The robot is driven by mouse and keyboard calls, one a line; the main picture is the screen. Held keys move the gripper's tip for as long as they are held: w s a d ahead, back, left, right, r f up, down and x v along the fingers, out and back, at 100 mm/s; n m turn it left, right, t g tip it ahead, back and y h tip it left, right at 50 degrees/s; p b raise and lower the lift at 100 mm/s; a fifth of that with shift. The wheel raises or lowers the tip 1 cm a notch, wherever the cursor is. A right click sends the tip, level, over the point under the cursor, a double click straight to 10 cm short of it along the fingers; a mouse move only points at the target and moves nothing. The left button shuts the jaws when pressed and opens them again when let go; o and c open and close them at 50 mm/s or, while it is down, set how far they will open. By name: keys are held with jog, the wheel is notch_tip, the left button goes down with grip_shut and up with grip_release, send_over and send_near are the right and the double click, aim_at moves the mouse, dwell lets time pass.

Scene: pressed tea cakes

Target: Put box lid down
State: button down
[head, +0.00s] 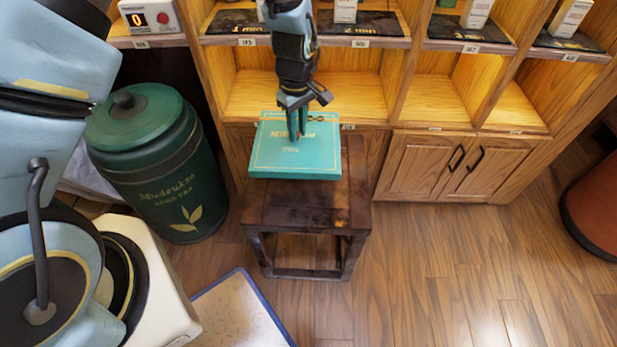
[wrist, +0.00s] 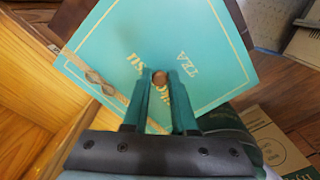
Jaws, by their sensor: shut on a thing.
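The teal box lid (head: 268,157) has gold lettering and a string bow, and appears over the top of a dark wooden stool (head: 300,208). In the wrist view the lid (wrist: 210,45) fills the middle, turned diagonally. My gripper (head: 297,133) points down at the lid's middle. In the wrist view its fingers (wrist: 160,84) are shut around a small round brown knob (wrist: 159,76) on the lid. The lid looks about level. I cannot tell whether it touches the stool or hangs just above it. No separate box bottom shows.
A green tea canister (head: 150,165) stands left of the stool. A wooden shelf unit (head: 435,100) with labelled compartments, dark trays and small white boxes stands behind, with cabinet doors (head: 455,165) at right.

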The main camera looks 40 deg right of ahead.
aim_at(309, 142)
jog(key=shift+s+d+f, duration=0.25)
jog(key=shift+s+d, duration=0.15)
jog(key=shift+s, duration=0.2)
jog(key=shift+s+d+f, duration=0.2)
jog(key=shift+s+d, duration=0.15)
jog(key=shift+s, duration=0.2)
notch_tip(309, 142, down, 5)
jog(key=shift+d+r, duration=0.1)
jog(key=shift+f, duration=2.3)
jog(key=shift+f, duration=0.15)
jog(key=c, duration=0.7)
grip_release()
notch_tip(309, 142, up, 12)
jog(key=shift+r, duration=0.2)
